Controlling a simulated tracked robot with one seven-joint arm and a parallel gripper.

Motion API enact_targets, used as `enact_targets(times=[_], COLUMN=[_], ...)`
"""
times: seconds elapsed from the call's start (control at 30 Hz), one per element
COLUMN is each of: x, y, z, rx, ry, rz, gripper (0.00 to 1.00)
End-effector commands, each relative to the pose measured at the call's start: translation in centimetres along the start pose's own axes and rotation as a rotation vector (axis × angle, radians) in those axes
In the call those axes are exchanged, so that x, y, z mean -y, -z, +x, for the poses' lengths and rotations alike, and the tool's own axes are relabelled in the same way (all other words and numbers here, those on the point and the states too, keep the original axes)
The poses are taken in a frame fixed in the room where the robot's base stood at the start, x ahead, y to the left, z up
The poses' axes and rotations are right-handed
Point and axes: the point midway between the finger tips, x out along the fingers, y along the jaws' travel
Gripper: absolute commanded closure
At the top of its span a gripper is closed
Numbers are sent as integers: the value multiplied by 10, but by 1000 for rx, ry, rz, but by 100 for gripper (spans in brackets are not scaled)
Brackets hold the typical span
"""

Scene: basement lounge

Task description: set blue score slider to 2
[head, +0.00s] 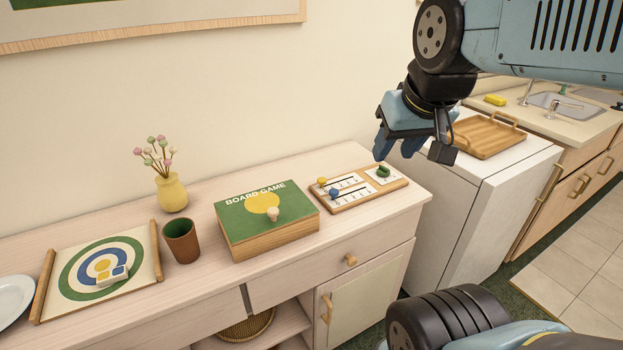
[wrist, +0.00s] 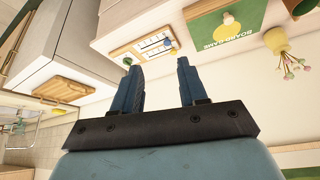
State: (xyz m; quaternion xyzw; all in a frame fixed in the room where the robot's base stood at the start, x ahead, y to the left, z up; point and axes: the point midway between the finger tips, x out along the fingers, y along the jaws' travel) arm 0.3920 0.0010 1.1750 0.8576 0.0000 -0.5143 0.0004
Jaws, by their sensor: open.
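The score board (head: 398,183) is a small wooden panel with white scale strips, lying near the right end of the sideboard top. The blue score slider (head: 334,192) is a round blue knob near the left end of the lower strip. A yellow knob (head: 322,181) sits near the left end of the upper strip, and a green knob (head: 383,171) sits on the right part. In the wrist view the board (wrist: 128,51) shows beyond my fingers, with the blue knob (wrist: 173,51) between them. My gripper (head: 386,152) is open and empty, well above the board.
A green board game box (head: 240,238) stands left of the score board. Further left are a brown cup (head: 181,241), a yellow vase (head: 172,194) and a target board (head: 62,305). A white cabinet (head: 440,230) with a wooden tray (head: 490,145) stands to the right.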

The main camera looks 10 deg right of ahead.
Motion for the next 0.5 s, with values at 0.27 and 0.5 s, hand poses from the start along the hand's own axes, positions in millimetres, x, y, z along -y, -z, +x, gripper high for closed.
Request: enact_targets(times=[0.27,0.5], x=[0,0], y=[0,10], z=[0,4], rx=[0,19], ry=[0,-5], rz=[1,-19], gripper=[57,42])
